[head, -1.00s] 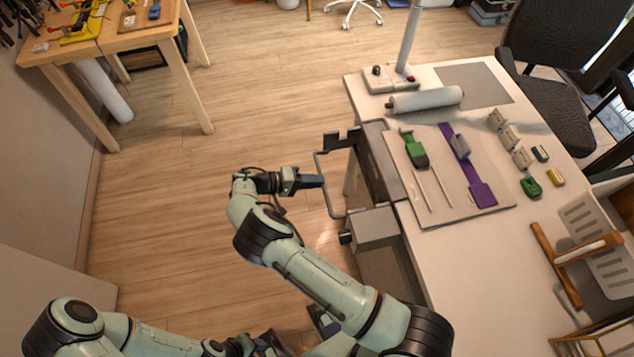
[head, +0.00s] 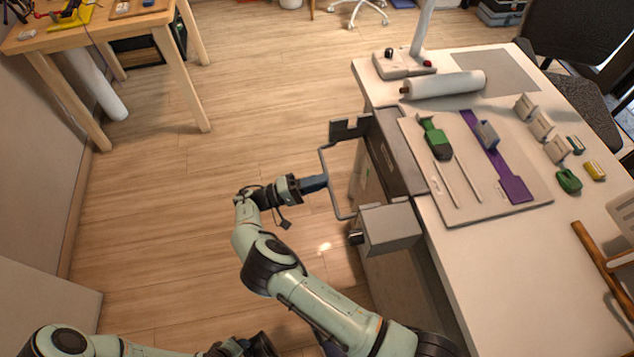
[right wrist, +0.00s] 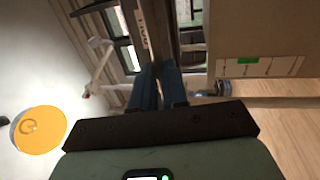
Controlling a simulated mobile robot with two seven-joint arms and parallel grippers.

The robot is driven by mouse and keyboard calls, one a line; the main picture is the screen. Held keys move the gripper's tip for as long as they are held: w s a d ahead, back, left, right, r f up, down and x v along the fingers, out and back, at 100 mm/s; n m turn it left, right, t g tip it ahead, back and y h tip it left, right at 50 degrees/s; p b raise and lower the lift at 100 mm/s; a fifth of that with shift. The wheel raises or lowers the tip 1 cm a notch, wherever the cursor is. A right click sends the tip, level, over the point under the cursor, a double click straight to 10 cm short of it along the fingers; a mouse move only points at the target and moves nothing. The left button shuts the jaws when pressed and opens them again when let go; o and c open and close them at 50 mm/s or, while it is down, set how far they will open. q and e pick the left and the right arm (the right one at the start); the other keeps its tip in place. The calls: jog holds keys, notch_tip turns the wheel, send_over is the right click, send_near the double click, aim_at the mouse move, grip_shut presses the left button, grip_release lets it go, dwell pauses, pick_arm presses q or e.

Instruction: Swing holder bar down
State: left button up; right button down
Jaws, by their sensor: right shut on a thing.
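The holder bar (head: 333,193) is a thin grey U-shaped frame. It sticks out from the table's left edge, over the floor, between a dark bracket (head: 350,128) and a grey box (head: 389,229). My right gripper (head: 322,182) reaches it from the left and is shut on the bar's outer long side. In the right wrist view its two blue fingers (right wrist: 159,88) are close together, and the bar between them is hard to make out. My left arm lies low at the bottom edge; its gripper (head: 240,347) is dark, partly cut off, its jaws unclear.
The white table (head: 500,262) carries a board (head: 470,215) with green and purple tools, a white roll (head: 445,84) and several small blocks on the right. A wooden table (head: 97,36) stands at the upper left. The floor (head: 160,220) left of my right arm is clear.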

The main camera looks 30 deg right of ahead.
jog(key=shift+d, duration=0.1)
jog(key=c, duration=1.1)
grip_release()
jog(key=shift+c, duration=0.2)
